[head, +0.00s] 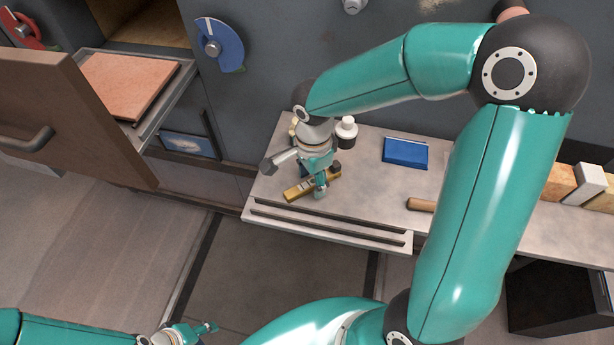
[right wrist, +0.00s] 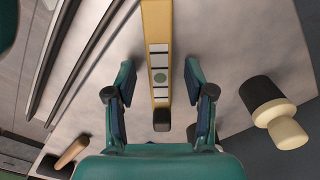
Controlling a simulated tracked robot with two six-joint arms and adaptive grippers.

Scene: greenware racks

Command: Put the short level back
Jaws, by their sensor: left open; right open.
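The short level (head: 298,191) is a yellow bar lying on the grey ledge (head: 375,190), behind its grooved front rail (head: 325,228). In the right wrist view the level (right wrist: 158,35) shows its vial windows and a dark end. My right gripper (head: 318,188) is over the level. In the right wrist view its open fingers (right wrist: 160,85) stand on either side of the level, with a gap on both sides. The gripper hides part of the level in the head view. My left gripper (head: 208,328) is open and empty at the bottom, low and away from the ledge.
A black and white bottle (head: 346,133) stands behind the right gripper. A blue block (head: 405,152) and a wooden handle (head: 421,204) lie further right on the ledge. A brown door (head: 70,115) stands open at left, beside a pulled-out shelf with a pinkish slab (head: 125,84).

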